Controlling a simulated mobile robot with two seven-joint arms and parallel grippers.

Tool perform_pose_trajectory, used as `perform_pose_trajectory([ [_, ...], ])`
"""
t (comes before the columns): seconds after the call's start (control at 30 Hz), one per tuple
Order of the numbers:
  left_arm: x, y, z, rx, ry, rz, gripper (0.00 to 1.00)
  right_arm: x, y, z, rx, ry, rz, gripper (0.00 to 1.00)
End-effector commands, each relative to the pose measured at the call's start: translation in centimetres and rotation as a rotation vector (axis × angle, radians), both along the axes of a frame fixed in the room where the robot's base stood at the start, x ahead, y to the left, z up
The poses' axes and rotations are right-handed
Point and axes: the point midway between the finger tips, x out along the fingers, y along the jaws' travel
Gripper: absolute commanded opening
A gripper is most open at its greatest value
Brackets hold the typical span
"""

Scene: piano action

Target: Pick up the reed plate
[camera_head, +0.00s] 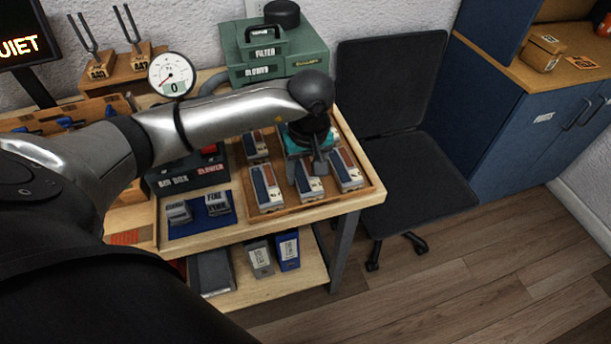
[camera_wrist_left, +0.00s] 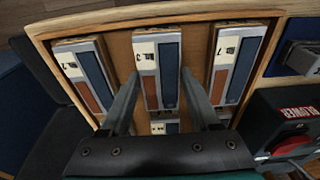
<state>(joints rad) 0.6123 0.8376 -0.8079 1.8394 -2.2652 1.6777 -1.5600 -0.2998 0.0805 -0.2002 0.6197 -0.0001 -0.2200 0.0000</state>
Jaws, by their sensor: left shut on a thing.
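Several reed plates, grey blocks with a blue and a brown strip and a small label, lie in a wooden tray (camera_head: 285,220) at the table's right end. My left gripper (camera_head: 318,166) points down over the tray, its fingers shut on the middle front reed plate (camera_head: 308,189). In the left wrist view this reed plate (camera_wrist_left: 158,70) lies between the two fingers of the gripper (camera_wrist_left: 160,78). Whether it has left the tray floor I cannot tell. Neighbouring plates stand on each side, one at left (camera_wrist_left: 84,74) and one at right (camera_wrist_left: 236,64). My right gripper is not in view.
A blue mat (camera_head: 203,228) with grey blocks lies left of the tray. A dark box with a red control (camera_wrist_left: 291,143), labelled blower, is close by. Green boxes (camera_head: 277,57) stand behind, and a black chair (camera_head: 412,170) is at the right.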

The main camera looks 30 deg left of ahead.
Motion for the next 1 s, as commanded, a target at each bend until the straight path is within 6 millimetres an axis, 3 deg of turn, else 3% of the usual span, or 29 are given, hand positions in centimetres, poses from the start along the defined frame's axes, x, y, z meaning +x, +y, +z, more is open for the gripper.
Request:
perform_pose_trajectory([
  [0.07, 0.0, 0.0, 0.0, 0.0, 0.0, 0.0, 0.38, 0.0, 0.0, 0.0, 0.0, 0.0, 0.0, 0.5],
  [0.4, 0.0, 0.0, 0.0, 0.001, -0.001, 0.0, 0.0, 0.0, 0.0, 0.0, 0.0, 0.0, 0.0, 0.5],
  [0.77, 0.1, 0.0, 0.7, 0.0, -0.003, 0.0, 0.0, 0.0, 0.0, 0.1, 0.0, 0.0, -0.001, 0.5],
  [1.0, 0.2, 0.0, 4.3, 0.001, -0.007, 0.0, 0.0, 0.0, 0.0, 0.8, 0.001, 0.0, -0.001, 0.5],
])
